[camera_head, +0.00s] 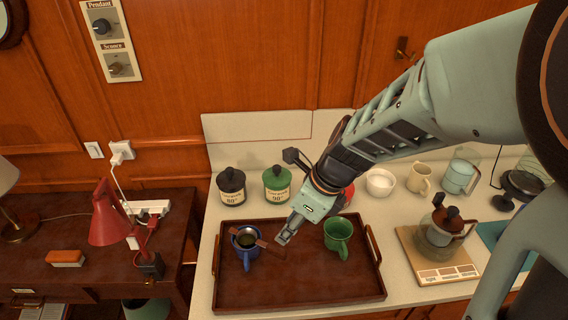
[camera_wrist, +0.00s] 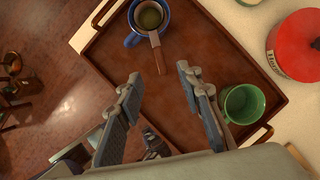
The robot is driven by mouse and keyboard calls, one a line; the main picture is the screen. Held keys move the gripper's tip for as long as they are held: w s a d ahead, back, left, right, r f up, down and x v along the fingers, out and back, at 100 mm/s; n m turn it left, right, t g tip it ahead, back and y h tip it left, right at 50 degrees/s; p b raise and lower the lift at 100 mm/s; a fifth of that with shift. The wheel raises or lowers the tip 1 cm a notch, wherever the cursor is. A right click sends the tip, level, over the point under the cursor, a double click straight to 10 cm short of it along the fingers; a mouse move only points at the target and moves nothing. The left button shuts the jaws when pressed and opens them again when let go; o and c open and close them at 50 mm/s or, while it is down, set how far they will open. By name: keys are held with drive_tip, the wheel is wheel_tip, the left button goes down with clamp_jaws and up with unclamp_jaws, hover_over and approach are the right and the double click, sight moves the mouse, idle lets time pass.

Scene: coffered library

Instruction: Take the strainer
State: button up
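The strainer (camera_head: 246,240) rests on top of a blue mug (camera_head: 246,257) at the left of the brown tray (camera_head: 310,291). Its brown handle points right in the head view. In the wrist view the strainer (camera_wrist: 150,16) is at the top, its handle pointing down toward my gripper (camera_wrist: 158,80). My gripper also shows in the head view (camera_head: 286,233), just right of the handle's end and above the tray. Its two fingers are spread apart with nothing between them. What is inside the strainer looks dark green.
A green mug (camera_head: 338,237) stands on the tray's right side. Black (camera_head: 231,188) and green (camera_head: 276,185) canisters stand behind the tray; a red one (camera_wrist: 297,45) is partly hidden by my arm. A coffee pot (camera_head: 440,234) stands right. The tray's front middle is clear.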

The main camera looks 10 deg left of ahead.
drive_tip(key=b, duration=0.1)
hover_over(272, 247)
drive_tip(key=d, duration=0.2)
drive_tip(key=f, duration=0.5)
drive_tip(key=shift+s+f, duration=0.2)
drive_tip(key=shift+s, duration=0.05)
drive_tip(key=b+x, duration=0.1)
drive_tip(key=x, duration=0.4)
drive_tip(key=shift+d+f, duration=0.1)
drive_tip(key=shift+f, duration=0.05)
drive_tip(key=shift+c, duration=0.6)
clamp_jaws()
